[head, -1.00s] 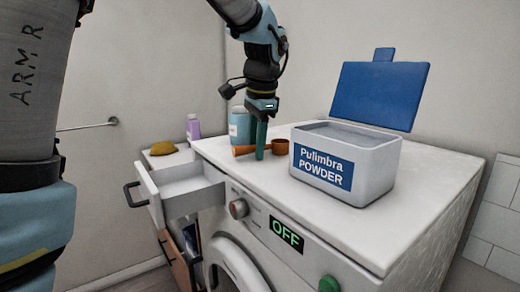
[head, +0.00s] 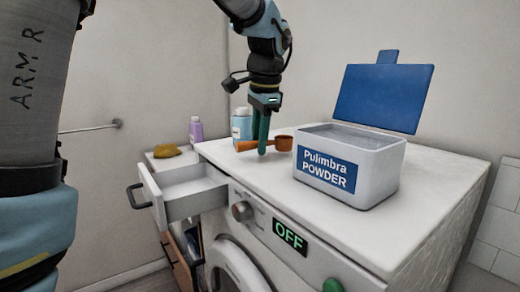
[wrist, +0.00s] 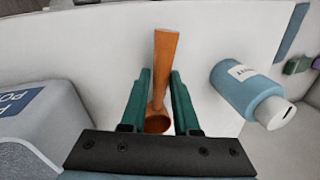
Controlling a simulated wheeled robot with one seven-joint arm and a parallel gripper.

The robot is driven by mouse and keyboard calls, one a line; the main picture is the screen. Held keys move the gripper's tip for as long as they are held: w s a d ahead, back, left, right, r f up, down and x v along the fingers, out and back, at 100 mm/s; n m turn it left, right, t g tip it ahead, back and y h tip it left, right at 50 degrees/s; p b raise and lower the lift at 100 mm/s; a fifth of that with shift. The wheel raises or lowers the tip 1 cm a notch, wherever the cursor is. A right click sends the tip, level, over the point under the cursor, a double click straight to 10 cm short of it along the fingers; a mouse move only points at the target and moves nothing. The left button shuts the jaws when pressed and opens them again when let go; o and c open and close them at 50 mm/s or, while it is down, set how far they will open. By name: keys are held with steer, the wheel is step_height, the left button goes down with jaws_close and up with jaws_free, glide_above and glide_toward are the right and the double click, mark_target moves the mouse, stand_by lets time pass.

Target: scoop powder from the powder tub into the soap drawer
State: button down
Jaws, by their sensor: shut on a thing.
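The orange scoop (head: 284,143) has its cup to the right and its handle to the left in the head view. My gripper (head: 263,150) points down with its green fingers shut on the scoop's handle, a little above the washer top. In the wrist view the scoop's handle (wrist: 166,50) runs between the fingers (wrist: 159,75), with the cup near the palm. The white powder tub (head: 375,181) stands to the right of my gripper, its blue lid raised and pale powder inside. The soap drawer (head: 208,204) is pulled out at the left front and looks empty.
A light blue bottle (head: 240,122) stands behind my gripper and also shows in the wrist view (wrist: 245,90). A purple bottle (head: 196,130) and a yellow sponge-like thing (head: 167,151) sit at the far left. The washer top (head: 265,180) is clear in front of the scoop.

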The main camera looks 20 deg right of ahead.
step_height(320, 180, up, 8)
steer(key=shift+r+b, duration=0.1)
steer(key=shift+b, duration=0.55)
steer(key=shift+r, duration=0.15)
steer(key=shift+r, duration=0.1)
